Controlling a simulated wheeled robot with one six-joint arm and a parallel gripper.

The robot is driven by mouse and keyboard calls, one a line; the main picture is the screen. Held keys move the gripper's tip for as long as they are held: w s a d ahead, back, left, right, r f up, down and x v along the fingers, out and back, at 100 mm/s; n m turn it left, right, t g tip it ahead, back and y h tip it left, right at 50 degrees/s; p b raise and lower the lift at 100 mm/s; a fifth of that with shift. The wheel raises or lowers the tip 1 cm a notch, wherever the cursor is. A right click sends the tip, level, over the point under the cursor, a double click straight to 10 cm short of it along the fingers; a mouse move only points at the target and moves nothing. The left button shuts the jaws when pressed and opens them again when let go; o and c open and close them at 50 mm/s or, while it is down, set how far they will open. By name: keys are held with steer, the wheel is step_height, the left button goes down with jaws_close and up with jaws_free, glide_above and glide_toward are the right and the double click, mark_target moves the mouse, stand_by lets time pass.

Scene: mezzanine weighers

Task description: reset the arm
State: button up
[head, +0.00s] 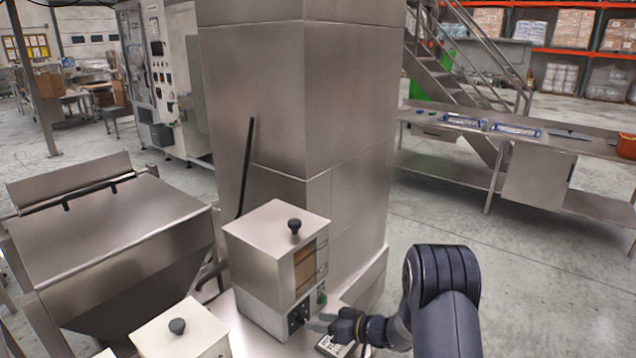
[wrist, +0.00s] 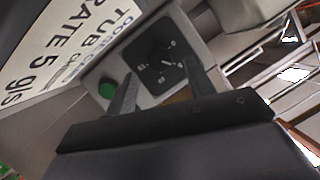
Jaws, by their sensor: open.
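My gripper (head: 330,324) is at the lower middle of the head view, in front of the lower front of a steel box-shaped weigher (head: 262,250) with a black knob on its lid. In the wrist view my gripper (wrist: 160,82) is open, its two dark fingers apart. Between and beyond the fingers is a black dial (wrist: 152,58) with markings on a pale panel. A green button (wrist: 107,88) is beside the left finger. Nothing shows held between the fingers. I cannot tell whether the fingertips touch the dial.
A second lidded unit (head: 182,338) stands at lower left, near a large steel hopper (head: 110,225). A tall steel column (head: 345,110) rises behind the weigher. A long steel bench (head: 480,135) with trays is at right. The floor (head: 535,265) on the right is clear.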

mark_target(307, 319)
steer(key=x, duration=0.3)
steer(key=shift+w+a, duration=0.1)
stand_by(0.3)
